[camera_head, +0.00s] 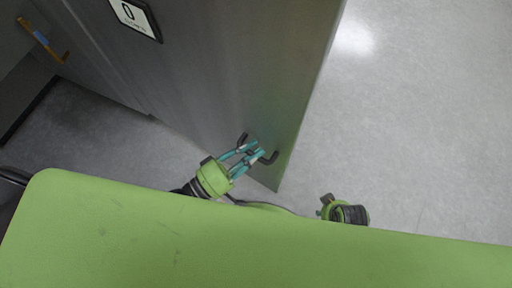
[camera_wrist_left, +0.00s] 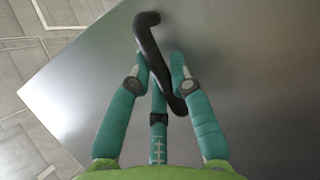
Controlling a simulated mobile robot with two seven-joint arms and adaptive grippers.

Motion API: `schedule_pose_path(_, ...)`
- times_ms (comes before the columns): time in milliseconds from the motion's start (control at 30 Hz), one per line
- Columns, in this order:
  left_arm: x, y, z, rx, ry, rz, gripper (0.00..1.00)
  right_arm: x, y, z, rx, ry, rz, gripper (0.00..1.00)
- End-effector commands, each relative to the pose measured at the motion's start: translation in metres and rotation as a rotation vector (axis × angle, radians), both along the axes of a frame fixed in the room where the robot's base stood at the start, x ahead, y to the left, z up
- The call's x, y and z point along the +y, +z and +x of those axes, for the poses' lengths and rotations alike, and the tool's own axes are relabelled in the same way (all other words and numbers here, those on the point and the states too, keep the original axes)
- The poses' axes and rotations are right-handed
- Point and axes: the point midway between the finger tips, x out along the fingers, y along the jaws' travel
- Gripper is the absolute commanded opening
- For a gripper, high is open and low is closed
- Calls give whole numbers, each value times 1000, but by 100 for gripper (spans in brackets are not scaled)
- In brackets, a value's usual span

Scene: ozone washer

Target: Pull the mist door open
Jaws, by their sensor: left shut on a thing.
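The grey metal mist door (camera_head: 245,60) fills the upper middle of the head view, with its free lower corner near the centre. A dark bent handle (camera_head: 270,158) sits on its face near that corner. The handle (camera_wrist_left: 149,40) also crosses the wrist view at a slant. My left gripper (camera_head: 256,150), with teal fingers, is shut on the handle. In the wrist view its fingers (camera_wrist_left: 160,70) lie on both sides of the bar.
Pale floor (camera_head: 410,120) shows past the door's right edge and is clear. A white label (camera_head: 135,18) is on the grey surface at upper left. An orange-brown handle (camera_head: 42,40) is on a panel at far left. Darker floor (camera_head: 95,130) lies below it.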

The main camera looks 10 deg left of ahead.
Motion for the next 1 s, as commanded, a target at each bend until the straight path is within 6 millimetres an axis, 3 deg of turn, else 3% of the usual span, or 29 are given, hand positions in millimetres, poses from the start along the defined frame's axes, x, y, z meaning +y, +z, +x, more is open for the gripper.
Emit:
schedule_pose_path(533,4,1,0,-5,-1,1,0,0,2,4,-11,0,1,40)
schedule_pose_path(567,4,1,0,-5,-1,1,32,0,2,4,-11,0,1,40)
schedule_pose_path(1000,8,-1,-6,0,-3,2,32,-1,3,4,-13,0,0,40)
